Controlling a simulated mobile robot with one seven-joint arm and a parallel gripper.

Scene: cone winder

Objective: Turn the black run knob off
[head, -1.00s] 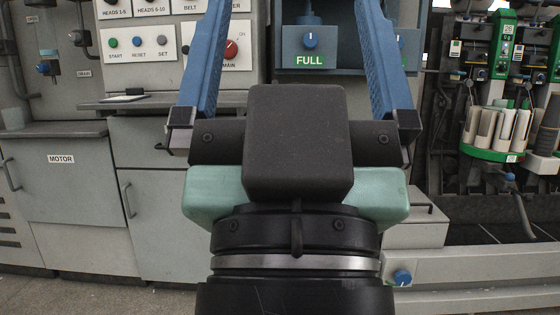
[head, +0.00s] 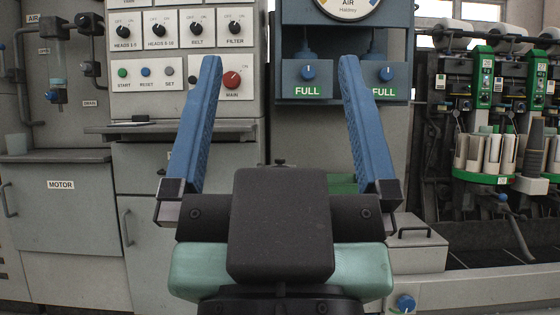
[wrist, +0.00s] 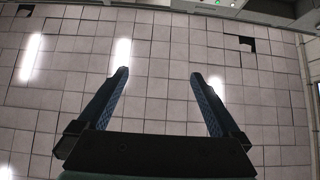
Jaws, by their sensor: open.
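Several black knobs sit in a row on the white control panel (head: 150,105) in the head view. They are the Heads 1-5 knob (head: 122,31), the Heads 6-10 knob (head: 158,30), the belt knob (head: 196,29) and the filter knob (head: 235,28). I can read no "run" label, so I cannot tell which one is the run knob. My gripper (head: 281,62) is open and empty, its blue fingers pointing up, right of and apart from the knobs. In the wrist view my gripper (wrist: 160,80) has nothing between its fingers.
A red main knob (head: 232,79) sits below the black ones, close beside the left finger in the picture. Two blue knobs (head: 309,72) (head: 386,73) are on the blue unit to the right. A narrow shelf (head: 140,128) juts out under the panel.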

